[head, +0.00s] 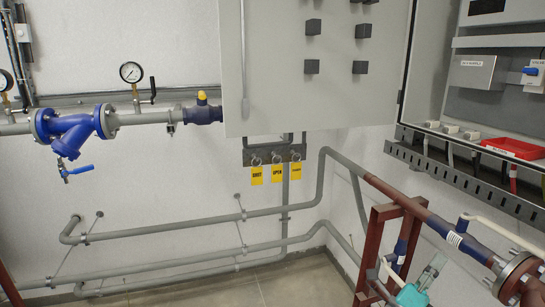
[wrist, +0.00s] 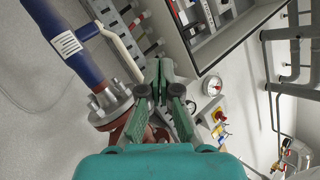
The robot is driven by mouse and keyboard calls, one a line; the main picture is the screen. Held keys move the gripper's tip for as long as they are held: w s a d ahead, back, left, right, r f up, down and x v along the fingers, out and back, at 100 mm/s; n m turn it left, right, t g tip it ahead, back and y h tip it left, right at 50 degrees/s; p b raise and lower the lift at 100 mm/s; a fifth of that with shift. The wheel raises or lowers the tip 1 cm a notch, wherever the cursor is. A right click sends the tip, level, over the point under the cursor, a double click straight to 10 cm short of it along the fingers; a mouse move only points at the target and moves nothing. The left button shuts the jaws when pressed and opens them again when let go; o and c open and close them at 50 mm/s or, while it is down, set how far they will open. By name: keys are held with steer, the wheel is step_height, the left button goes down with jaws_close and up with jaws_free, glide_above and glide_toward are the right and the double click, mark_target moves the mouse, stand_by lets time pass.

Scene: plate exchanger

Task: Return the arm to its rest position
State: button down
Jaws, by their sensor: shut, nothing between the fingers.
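My gripper (wrist: 165,72) shows in the wrist view, with its dark green fingers close together, shut and empty. Behind the fingers in that view are a pipe flange (wrist: 112,104) and a blue pipe section (wrist: 62,38) with a white label. In the head view, a teal part of my arm (head: 411,296) shows at the bottom right edge, beside a brown-red pipe stand. The rest of my arm is out of the head view, and the fingers cannot be made out there.
An open control cabinet (head: 425,75) with its door (head: 290,95) swung out fills the upper right. Three yellow tags (head: 277,173) hang below the door. A blue strainer (head: 72,128) sits on the left pipe. Grey pipes (head: 160,227) run low along the wall. Bare floor (head: 285,287) shows at the bottom.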

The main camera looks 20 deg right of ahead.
steer(key=s+a+f+n+t+y, duration=0.75)
steer(key=a+n, duration=0.25)
steer(key=n, duration=0.2)
steer(key=s+a+f+n+t+y, duration=0.6)
steer(key=a+f+n+t+y, duration=0.15)
steer(key=a+n, duration=0.35)
steer(key=s+a+f+n+g+y, duration=0.2)
steer(key=s+a+n+y, duration=0.1)
steer(key=s, duration=0.3)
steer(key=s+a+f+n+g+y, duration=0.2)
steer(key=s+a+n+y, duration=0.1)
steer(key=s+n, duration=0.3)
steer(key=s+a+f+n+g+y, duration=0.2)
steer(key=s+a+n+y, duration=0.1)
steer(key=s, duration=0.4)
steer(key=shift+s+f+n+g, duration=0.2)
steer(key=shift+s+n+g, duration=0.15)
steer(key=shift+n, duration=0.35)
